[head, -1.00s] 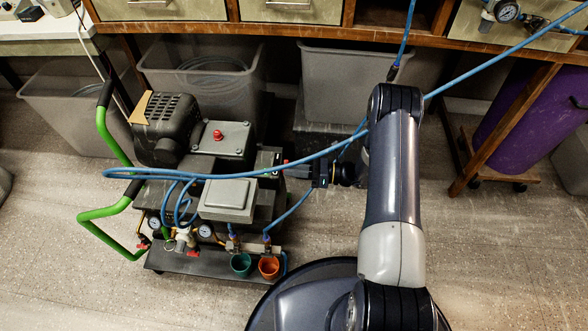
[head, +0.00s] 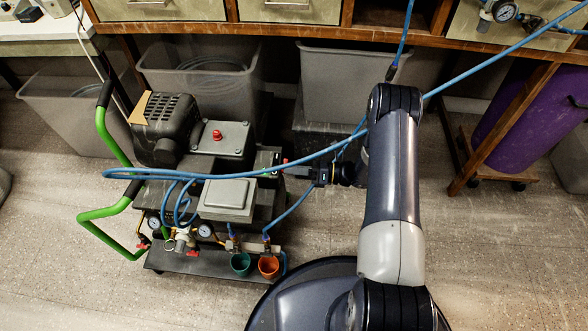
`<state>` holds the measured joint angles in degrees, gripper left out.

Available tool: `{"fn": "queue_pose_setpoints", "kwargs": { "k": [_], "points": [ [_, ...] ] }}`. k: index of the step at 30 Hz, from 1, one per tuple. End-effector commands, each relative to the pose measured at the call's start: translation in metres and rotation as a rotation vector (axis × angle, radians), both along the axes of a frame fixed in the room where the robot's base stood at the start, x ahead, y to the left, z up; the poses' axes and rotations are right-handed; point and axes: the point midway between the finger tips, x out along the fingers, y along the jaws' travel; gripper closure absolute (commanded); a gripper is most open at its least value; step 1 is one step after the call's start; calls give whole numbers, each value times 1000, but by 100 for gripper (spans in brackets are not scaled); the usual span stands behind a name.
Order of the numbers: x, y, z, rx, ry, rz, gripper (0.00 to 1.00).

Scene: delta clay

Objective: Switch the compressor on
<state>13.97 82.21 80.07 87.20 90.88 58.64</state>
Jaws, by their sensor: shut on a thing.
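The compressor (head: 222,140) stands on the floor at the left of the picture, dark grey, with a red knob (head: 217,134) on a box on top and green handles (head: 102,213). A dark switch box (head: 268,160) is on its right side, with small green and red marks. My gripper (head: 288,171) reaches in from the right and is shut at this box, on what looks like its switch. The blue hose crosses here, and the fingertips and the held part are mostly hidden, so the switch position cannot be told.
A blue hose (head: 230,175) loops over the compressor and runs up right past my arm. Grey bins (head: 203,75) stand under the wooden bench (head: 330,32) behind. A purple cylinder (head: 525,115) stands at the right. The floor at the right front is clear.

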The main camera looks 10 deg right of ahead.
Motion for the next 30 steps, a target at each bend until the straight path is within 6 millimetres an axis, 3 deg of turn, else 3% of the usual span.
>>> {"fn": "queue_pose_setpoints", "kwargs": {
  "k": [9, 17, 23, 30],
  "points": [
    [0, 0, 0, -1, -1, -1, 69],
    [0, -2, 0, 0, -1, -1, 69],
    [-5, -29, 2, -1, -1, -5, 69],
    [-14, -77, 2, 0, -1, -6, 69]
  ]
}}
